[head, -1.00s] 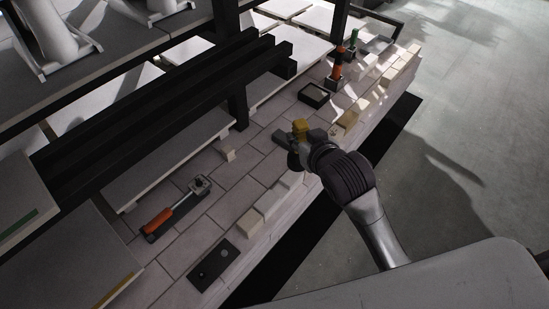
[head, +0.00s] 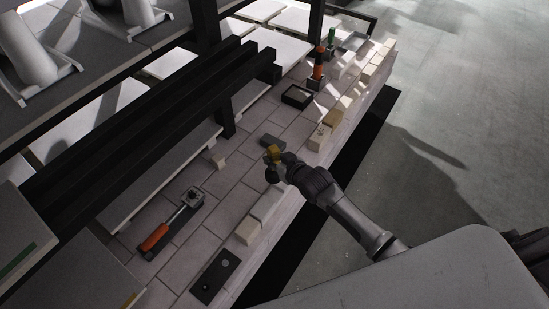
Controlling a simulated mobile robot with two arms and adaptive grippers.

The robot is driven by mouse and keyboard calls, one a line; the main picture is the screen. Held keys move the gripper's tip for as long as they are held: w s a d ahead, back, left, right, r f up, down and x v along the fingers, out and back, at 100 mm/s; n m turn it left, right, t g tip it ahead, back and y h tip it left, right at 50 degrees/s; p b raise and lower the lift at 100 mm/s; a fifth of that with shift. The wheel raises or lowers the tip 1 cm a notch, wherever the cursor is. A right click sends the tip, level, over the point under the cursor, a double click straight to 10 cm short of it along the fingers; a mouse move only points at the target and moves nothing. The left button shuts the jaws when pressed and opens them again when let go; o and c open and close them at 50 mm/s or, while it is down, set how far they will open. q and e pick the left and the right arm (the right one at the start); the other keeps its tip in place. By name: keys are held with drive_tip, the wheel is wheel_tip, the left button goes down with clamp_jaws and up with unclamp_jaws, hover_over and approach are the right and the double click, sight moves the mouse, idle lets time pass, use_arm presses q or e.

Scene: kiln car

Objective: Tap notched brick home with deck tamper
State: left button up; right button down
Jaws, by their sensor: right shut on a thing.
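My right gripper (head: 274,165) is shut on a small yellow block (head: 273,153), held over the deck near its outer edge. I cannot make out a notch in this block. A tool with an orange handle, metal shaft and square grey head (head: 172,220), which looks like the deck tamper, lies on a dark rest at the lower left, apart from the gripper. Pale bricks (head: 248,230) line the deck's outer edge, with an open stretch beside my gripper. My left gripper is out of view.
A dark grey block (head: 271,142) lies on the deck just beyond my gripper. A black tray (head: 297,96) and an upright orange tool (head: 318,72) stand farther back. A dark plate with holes (head: 216,275) lies in front. Black beams (head: 150,125) run along the left.

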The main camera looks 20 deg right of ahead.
drive_tip(key=shift+r, duration=0.15)
drive_tip(key=shift+f, duration=0.25)
wheel_tip(320, 180, down, 2)
drive_tip(key=shift+f+b, duration=0.1)
drive_tip(key=shift+b, duration=0.7)
drive_tip(key=shift+f+b, duration=0.85)
drive_tip(key=shift+f, duration=0.35)
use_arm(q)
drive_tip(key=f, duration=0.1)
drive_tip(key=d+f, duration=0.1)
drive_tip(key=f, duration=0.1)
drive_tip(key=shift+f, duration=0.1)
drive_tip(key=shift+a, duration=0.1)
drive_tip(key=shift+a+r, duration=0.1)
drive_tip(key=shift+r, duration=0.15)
